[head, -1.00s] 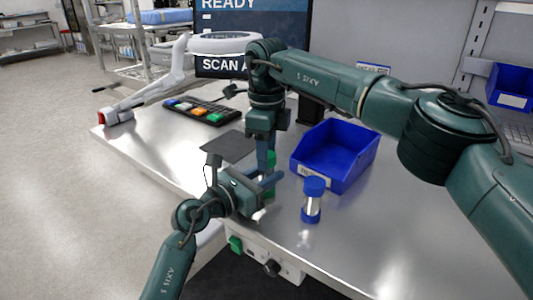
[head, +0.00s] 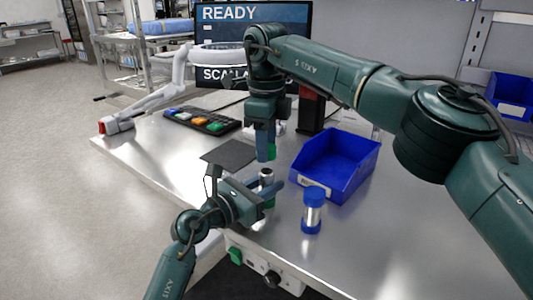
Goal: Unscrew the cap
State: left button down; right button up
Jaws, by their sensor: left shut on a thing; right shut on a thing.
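My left gripper (head: 269,190) is shut around a small upright container (head: 266,175). Its bare silvery top shows above the fingers, and a bit of green shows below them. My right gripper (head: 267,150) is above it, pointing down and shut on a green cap (head: 271,152). A visible gap separates the cap from the container's top. The fingers hide part of both the cap and the container.
A silvery container with blue ends (head: 312,212) stands to the right on the metal table (head: 390,225). Behind it is an open blue bin (head: 345,180). A monitor (head: 225,40) stands behind.

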pick_arm(q)
jog(key=c, duration=1)
grip_release()
